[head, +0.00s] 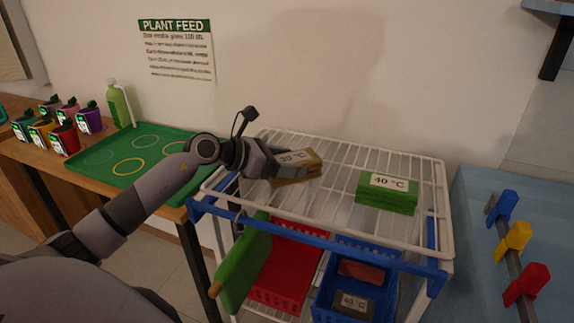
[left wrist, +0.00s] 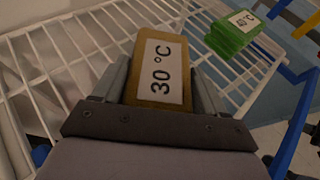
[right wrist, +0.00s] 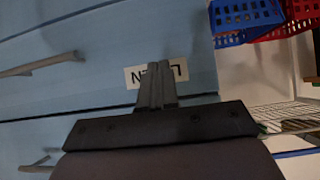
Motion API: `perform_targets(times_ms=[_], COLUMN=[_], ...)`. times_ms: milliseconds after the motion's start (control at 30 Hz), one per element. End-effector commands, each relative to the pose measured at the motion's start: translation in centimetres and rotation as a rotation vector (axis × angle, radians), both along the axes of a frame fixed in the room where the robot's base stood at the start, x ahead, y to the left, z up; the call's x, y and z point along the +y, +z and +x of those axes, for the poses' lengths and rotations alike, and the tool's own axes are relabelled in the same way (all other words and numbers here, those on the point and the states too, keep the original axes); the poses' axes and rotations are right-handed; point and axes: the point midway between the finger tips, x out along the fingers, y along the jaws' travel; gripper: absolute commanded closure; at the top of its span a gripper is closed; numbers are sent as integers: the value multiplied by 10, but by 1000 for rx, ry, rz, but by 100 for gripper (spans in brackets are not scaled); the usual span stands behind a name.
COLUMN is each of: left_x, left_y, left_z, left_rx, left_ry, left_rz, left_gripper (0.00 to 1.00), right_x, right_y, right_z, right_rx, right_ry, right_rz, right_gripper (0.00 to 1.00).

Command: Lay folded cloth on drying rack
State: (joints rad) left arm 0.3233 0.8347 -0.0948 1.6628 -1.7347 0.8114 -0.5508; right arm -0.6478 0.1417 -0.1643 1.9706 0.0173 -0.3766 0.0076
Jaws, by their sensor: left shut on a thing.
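My left gripper (head: 284,172) is shut on a mustard-brown folded cloth (head: 306,166) with a white "30 °C" label. In the left wrist view the cloth (left wrist: 161,75) sits between the two fingers (left wrist: 160,85), label facing the camera. The cloth is over the left-middle part of the white wire drying rack (head: 338,207); I cannot tell whether it touches the wires. A green folded cloth (head: 388,194) labelled "40 °C" lies on the rack to the right. My right gripper (right wrist: 157,75) shows only in the right wrist view, its fingers together and empty.
Under the rack are a red basket (head: 285,270), a blue basket (head: 350,296) and a green board (head: 244,268). A blue bar (head: 320,246) runs along the rack's front. A light-blue cabinet (right wrist: 70,60) with an upside-down label faces the right gripper. Bare wires lie between the cloths.

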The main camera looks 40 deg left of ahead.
Motion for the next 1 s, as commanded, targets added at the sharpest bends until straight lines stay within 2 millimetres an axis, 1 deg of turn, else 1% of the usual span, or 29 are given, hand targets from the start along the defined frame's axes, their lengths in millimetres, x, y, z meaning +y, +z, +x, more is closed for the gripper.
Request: perform_targets(times_ms=[33, 100, 333, 467, 500, 533, 567, 833, 933, 1000], left_x=[0, 0, 0, 0, 0, 0, 0, 0, 0, 3], left_y=[-5, -8, -8, -12, -11, -11, -11, -11, -7, -7], left_z=[0, 0, 0, 0, 0, 0, 0, 0, 0, -4], left_rx=[-1, -2, -2, -2, 0, 0, 0, 0, -1, 1], left_ry=[1, 1, 1, 1, 0, 0, 0, 0, 0, 1], left_rz=[-3, -1, 0, 1, 1, 1, 1, 1, 0, 2], left_gripper=[61, 61, 61, 61, 18, 9, 3, 3, 3, 3], right_x=[0, 0, 0, 0, 1, 0, 0, 1, 1, 1], right_y=[-1, -1, -1, -5, -4, -4, -4, -3, 1, 0], right_z=[0, 0, 0, 0, 0, 0, 0, 0, 0, 1], right_rx=[1, 1, 2, 3, 5, 5, 5, 4, 2, -2], right_ry=[1, 1, 1, 2, 2, 1, 1, 1, 2, 2], right_rz=[0, 0, 0, 1, 0, 1, 1, 1, 1, 1], right_gripper=[100, 100, 100, 100, 100, 100, 100, 100, 100, 100])
